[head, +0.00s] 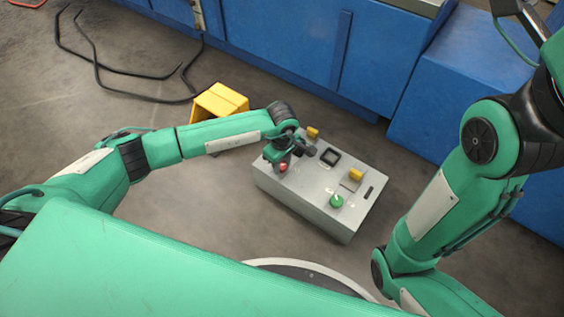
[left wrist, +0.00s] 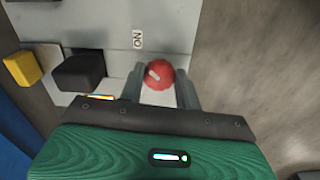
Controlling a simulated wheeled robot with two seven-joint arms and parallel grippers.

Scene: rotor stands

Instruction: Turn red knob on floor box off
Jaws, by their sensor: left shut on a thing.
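The floor box (head: 300,199) is a light grey box on the floor in the middle of the head view. Its red knob (head: 283,168) is at the left end of the top. In the left wrist view the red knob (left wrist: 158,75) sits between the two fingers, with a pale mark on it and an "ON" label (left wrist: 138,39) beside it. My left gripper (head: 281,160) is over that end of the box; in the left wrist view its fingers (left wrist: 160,88) are shut on the knob. My right gripper is out of view; only my right arm shows.
The box also carries a green knob (head: 336,201), yellow switches (head: 356,174) and a black square part (head: 330,156). A yellow stand (head: 219,101) is behind my left forearm. Blue cabinets (head: 300,45) line the back. A black cable (head: 120,71) lies on the floor at left.

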